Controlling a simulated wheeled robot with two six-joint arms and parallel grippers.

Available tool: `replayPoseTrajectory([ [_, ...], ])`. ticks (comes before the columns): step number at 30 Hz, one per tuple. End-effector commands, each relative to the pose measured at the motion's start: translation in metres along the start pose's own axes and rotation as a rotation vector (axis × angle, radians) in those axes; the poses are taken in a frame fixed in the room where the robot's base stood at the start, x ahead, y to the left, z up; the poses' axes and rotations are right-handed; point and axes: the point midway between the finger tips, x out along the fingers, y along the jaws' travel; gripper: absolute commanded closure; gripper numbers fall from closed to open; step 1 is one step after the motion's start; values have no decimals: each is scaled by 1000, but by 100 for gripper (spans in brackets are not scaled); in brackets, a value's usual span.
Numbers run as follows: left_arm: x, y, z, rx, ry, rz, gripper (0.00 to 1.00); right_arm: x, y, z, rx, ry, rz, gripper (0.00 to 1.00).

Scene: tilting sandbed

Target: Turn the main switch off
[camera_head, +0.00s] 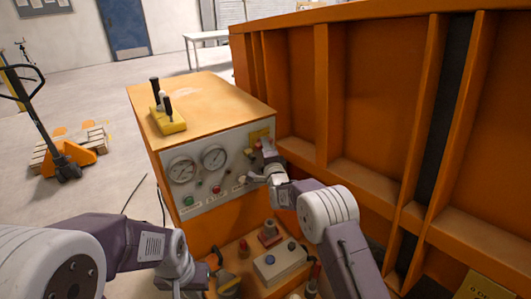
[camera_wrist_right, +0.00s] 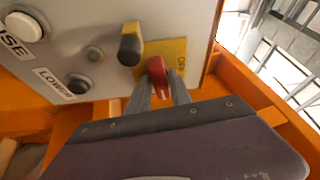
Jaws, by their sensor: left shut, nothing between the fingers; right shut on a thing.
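The main switch (camera_wrist_right: 156,69) has a red handle on a yellow plate (camera_wrist_right: 176,48) with an OFF mark, at the panel's right end. In the right wrist view, my right gripper (camera_wrist_right: 159,90) is shut on the red handle, with one finger on each side. In the head view, the yellow plate (camera_head: 259,134) shows just above my right gripper (camera_head: 266,160), which partly hides the switch. My left gripper (camera_head: 190,284) is shut and empty near the bottom edge, low in front of the orange cabinet and away from the switch.
The grey panel (camera_head: 199,193) carries gauges and buttons. A black-tipped knob (camera_wrist_right: 130,46) stands close beside the switch. A tall orange wall (camera_head: 365,95) rises right of my right arm. A yellow lever block (camera_head: 169,122) sits on the cabinet top. A control box (camera_head: 279,264) lies below the panel.

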Motion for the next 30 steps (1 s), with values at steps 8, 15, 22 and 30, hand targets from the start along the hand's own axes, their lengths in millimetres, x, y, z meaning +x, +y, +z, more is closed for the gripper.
replayPoseTrajectory([
  [8,72,-1,8,0,0,0,100,0,14,1,-225,1,-98,100],
  [15,119,-2,12,0,0,0,100,0,13,0,-437,3,-185,100],
  [22,156,-3,16,0,0,0,100,0,12,-2,-640,3,-267,100],
  [30,184,-4,19,0,0,0,100,1,10,-3,-876,3,-364,100],
])
